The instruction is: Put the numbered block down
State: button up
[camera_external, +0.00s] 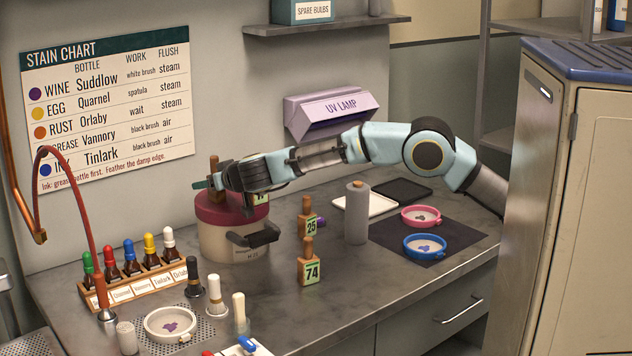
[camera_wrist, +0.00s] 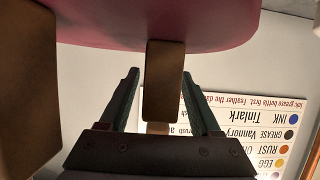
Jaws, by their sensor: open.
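A third green number tag (camera_external: 262,197) shows at the red-lidded pot (camera_external: 232,240), mostly hidden by my wrist. A wooden peg (camera_external: 214,168) rises at the lid's left. My gripper (camera_external: 211,183) is over the lid beside this peg. In the wrist view, my gripper (camera_wrist: 160,76) is open, with a wooden piece (camera_wrist: 163,90) between its fingers and visible gaps on both sides. Its number is not visible. Another wooden piece (camera_wrist: 28,85) is at the left.
A bottle rack (camera_external: 140,282), several brushes and a white dish (camera_external: 171,324) stand at the front left. A grey cylinder (camera_external: 357,212) stands right of the blocks. Pink (camera_external: 421,216) and blue (camera_external: 425,246) rings lie on a dark mat. A UV lamp (camera_external: 332,112) hangs behind my arm.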

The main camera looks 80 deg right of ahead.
jog(key=b+v, duration=0.1)
jog(key=v, duration=1.1)
jog(key=shift+r+b, duration=0.2)
jog(key=shift+b, duration=0.1)
jog(key=shift+r, duration=0.15)
jog(key=s+a+f+n+g+y+p, duration=0.1)
jog(key=s+a+f+n+y+p, duration=0.1)
jog(key=s, duration=0.8)
jog(key=s+a+f+n+g+y+p, duration=0.1)
jog(key=s+a+f+n+y+p, duration=0.1)
jog(key=s, duration=0.8)
jog(key=s+a+f+n+g+y+p, duration=0.2)
jog(key=s+a+f+y, duration=0.3)
jog(key=s, duration=0.5)
notch_tip(320, 180, down, 2)
jog(key=shift+s+a+f+n+y, duration=0.2)
jog(key=shift+s+a+n+y, duration=0.2)
jog(key=shift+a+n, duration=0.5)
jog(key=s+f+g, duration=0.1)
jog(key=s, duration=0.4)
jog(key=s+f+g+p, duration=0.1)
jog(key=s, duration=0.3)
jog(key=s+f+g, duration=0.1)
jog(key=s+g, duration=0.1)
jog(key=s, duration=0.3)
jog(key=shift+s+d+f, duration=0.25)
jog(key=shift+s, duration=0.1)
jog(key=shift+w, duration=0.15)
